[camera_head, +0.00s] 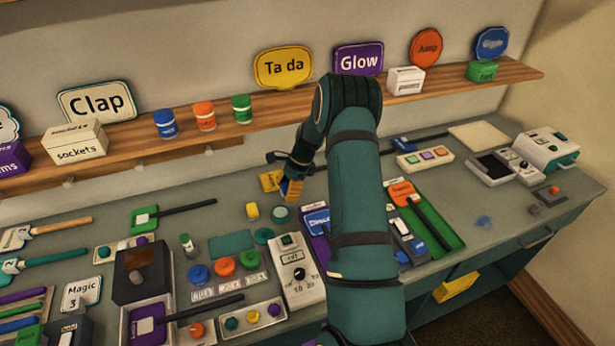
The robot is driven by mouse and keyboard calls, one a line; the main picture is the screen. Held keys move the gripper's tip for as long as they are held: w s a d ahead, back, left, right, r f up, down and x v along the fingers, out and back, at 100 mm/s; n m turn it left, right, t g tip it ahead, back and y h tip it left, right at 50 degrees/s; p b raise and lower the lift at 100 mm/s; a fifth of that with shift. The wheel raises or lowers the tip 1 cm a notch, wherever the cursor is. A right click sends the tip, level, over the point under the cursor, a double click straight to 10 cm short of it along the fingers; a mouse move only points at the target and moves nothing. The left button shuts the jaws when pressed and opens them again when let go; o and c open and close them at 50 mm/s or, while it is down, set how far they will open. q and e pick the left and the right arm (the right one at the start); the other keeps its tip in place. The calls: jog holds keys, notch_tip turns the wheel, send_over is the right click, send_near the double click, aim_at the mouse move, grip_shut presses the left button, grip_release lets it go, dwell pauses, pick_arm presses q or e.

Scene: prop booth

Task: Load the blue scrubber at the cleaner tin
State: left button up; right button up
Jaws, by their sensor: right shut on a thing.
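My right gripper (293,174) is shut on a small orange-yellow block with a blue side (291,190), which looks like the blue scrubber. It holds the block over the rear middle of the counter; I cannot tell whether the block touches the counter. A yellow piece (270,181) lies just left of it. A small round teal-topped tin (280,213), which looks like the cleaner tin, is just in front of and below the block in the picture, apart from it. My right forearm hides part of the counter to the right. My left gripper is not in view.
A teal pad (231,243) and a white dial box (297,270) are nearer. A green tray (433,222) is right of my forearm. A wooden shelf (330,103) runs behind.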

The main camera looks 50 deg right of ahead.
aim_at(277, 213)
jog(key=a, duration=0.1)
jog(key=a+r+p, duration=0.1)
jog(key=a, duration=0.1)
jog(key=shift+w+r, duration=0.15)
jog(key=shift+a, duration=0.25)
jog(key=shift+f, duration=0.9)
pick_arm(q)
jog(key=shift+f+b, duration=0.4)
jog(key=shift+b, duration=0.95)
pick_arm(e)
jog(key=shift+f, duration=2.15)
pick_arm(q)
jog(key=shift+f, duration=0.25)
pick_arm(e)
jog(key=shift+f, duration=0.35)
jog(key=shift+r+p, duration=1.3)
jog(key=shift+r, duration=2.25)
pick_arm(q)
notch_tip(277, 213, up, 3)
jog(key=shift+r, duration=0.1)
